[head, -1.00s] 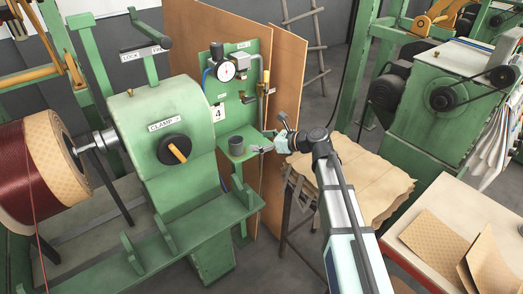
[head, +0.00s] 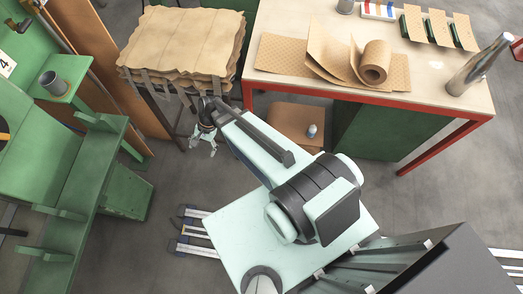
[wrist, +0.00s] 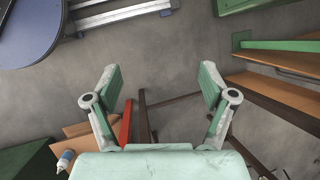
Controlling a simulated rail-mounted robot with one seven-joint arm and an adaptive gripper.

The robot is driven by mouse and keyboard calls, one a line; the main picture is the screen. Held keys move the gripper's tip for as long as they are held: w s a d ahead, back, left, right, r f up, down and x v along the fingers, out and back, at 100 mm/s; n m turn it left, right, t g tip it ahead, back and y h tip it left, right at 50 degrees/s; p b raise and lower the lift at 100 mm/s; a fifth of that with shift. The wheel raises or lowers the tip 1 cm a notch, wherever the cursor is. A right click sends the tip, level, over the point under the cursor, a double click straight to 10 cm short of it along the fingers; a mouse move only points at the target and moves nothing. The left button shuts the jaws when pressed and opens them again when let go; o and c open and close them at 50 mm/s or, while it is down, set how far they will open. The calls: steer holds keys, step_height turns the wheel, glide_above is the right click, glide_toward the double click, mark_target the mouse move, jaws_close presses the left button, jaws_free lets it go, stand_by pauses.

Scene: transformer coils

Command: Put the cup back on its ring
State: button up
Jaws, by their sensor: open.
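A grey cup (head: 53,82) stands upright on the small green shelf (head: 77,94) at the left of the head view. My gripper (head: 202,149) is well to the right of the cup, in front of the stack of tan sheets. Its fingers are spread and empty, and they also show apart in the wrist view (wrist: 160,76) with only floor and stand legs beyond. The cup is not in the wrist view. I cannot make out a ring in these frames.
A stand bears the tan sheets (head: 185,40). A red-framed table (head: 300,84) holds a paper roll (head: 374,62), a metal flask (head: 478,66) and a grey cylinder (head: 345,6). A small bottle (head: 312,131) is on a brown surface below.

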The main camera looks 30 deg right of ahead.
steer(key=s+d+f+n+g+h, duration=0.1)
steer(key=s+d+f+n, duration=0.1)
steer(key=s, duration=0.7)
steer(key=s+d+f+n+g+h, duration=0.2)
steer(key=s+d+f+n, duration=0.1)
steer(key=s+d, duration=0.4)
steer(key=s+d+f+n+g+h, duration=0.2)
steer(key=s+d+f+n, duration=0.1)
steer(key=s, duration=0.7)
steer(key=shift+s+d+f+n, duration=0.15)
steer(key=shift+s+d+n, duration=0.15)
steer(key=shift+d+n, duration=0.5)
